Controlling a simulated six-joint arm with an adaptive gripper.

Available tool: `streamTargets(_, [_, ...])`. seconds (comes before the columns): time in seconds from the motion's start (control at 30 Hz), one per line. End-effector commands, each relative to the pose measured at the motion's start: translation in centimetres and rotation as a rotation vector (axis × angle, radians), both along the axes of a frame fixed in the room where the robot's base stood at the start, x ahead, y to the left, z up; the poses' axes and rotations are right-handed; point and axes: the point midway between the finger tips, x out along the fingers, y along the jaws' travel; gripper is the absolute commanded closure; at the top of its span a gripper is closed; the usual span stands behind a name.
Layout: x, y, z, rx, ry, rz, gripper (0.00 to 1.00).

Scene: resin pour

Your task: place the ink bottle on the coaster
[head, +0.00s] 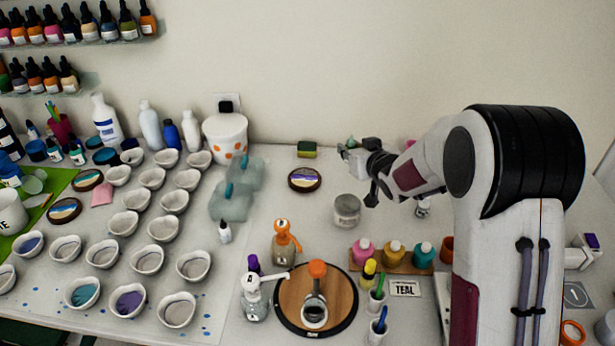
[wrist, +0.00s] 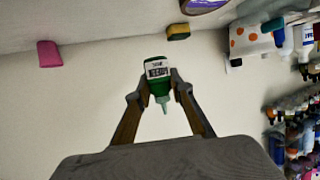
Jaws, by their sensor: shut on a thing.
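My gripper (head: 347,150) is at the back of the table, right of the middle. In the wrist view my gripper (wrist: 160,88) is shut on a small green ink bottle (wrist: 157,72) with a white label and a pale green tip. Only a bit of green of the ink bottle (head: 351,141) shows in the head view, the rest is hidden by the gripper. A round dark-rimmed coaster (head: 305,189) with a purple and white pattern lies left of and nearer than the gripper. The coaster's edge (wrist: 205,5) shows at the top of the wrist view.
A green and yellow sponge (head: 307,150) lies behind the coaster. A grey tub (head: 347,210) stands to its right front. A pink block (wrist: 48,54) lies at left in the wrist view. Several white cups and a dotted bucket (head: 225,138) fill the left side.

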Motion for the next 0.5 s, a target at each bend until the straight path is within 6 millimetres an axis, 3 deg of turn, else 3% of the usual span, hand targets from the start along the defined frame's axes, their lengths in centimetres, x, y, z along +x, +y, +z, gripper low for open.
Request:
streamTargets(0.1, [-0.2, 4.3, 0.5, -0.001, -0.002, 0.085, 0.99])
streamTargets(0.23, [-0.5, 8.2, 0.9, -0.001, -0.002, 0.166, 0.99])
streamTargets(0.33, [-0.8, 10.4, 1.2, -0.001, -0.002, 0.215, 0.99])
streamTargets(0.5, [-0.9, 11.8, 1.7, -0.001, -0.001, 0.253, 0.99])
